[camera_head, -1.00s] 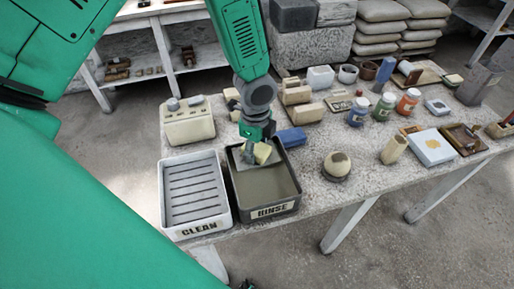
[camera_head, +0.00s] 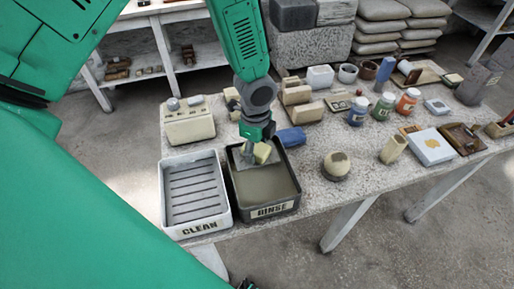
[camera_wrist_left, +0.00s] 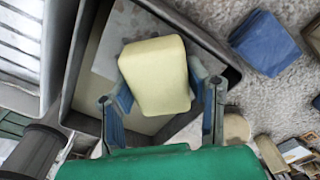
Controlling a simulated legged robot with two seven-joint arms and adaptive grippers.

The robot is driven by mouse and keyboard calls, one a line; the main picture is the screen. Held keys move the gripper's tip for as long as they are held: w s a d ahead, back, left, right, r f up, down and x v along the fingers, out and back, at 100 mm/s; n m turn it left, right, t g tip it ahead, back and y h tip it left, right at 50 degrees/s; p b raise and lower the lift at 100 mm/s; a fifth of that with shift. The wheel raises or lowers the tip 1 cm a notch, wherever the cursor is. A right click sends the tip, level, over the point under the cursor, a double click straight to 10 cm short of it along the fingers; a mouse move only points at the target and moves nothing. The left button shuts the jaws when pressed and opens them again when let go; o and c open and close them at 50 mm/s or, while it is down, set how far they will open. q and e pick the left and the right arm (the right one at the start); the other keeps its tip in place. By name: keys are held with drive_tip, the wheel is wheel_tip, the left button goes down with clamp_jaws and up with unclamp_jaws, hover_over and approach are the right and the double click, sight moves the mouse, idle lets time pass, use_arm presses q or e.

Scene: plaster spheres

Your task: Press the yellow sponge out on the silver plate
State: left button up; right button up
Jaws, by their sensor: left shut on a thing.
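My left gripper (camera_wrist_left: 163,105) is shut on the yellow sponge (camera_wrist_left: 155,75), with one finger on each side of it. In the head view the sponge (camera_head: 262,153) is at the far end of the dark tray marked RINSE (camera_head: 298,204), with my gripper above it. In the wrist view a pale grey, speckled flat surface (camera_wrist_left: 118,35) lies inside the tray beyond the sponge; it may be the silver plate. I cannot tell whether the sponge touches it. My right gripper is not clearly seen.
A white ribbed tray marked CLEAN (camera_head: 226,205) stands left of the RINSE tray. A blue block (camera_head: 292,137) lies close by its far right corner. A beige box (camera_head: 189,125) stands behind. A stained plaster sphere (camera_head: 337,164) sits to the right, with free tabletop around it.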

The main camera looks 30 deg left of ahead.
idle(0.7)
use_arm(q)
wheel_tip(320, 180, up, 7)
drive_tip(key=p, duration=0.7)
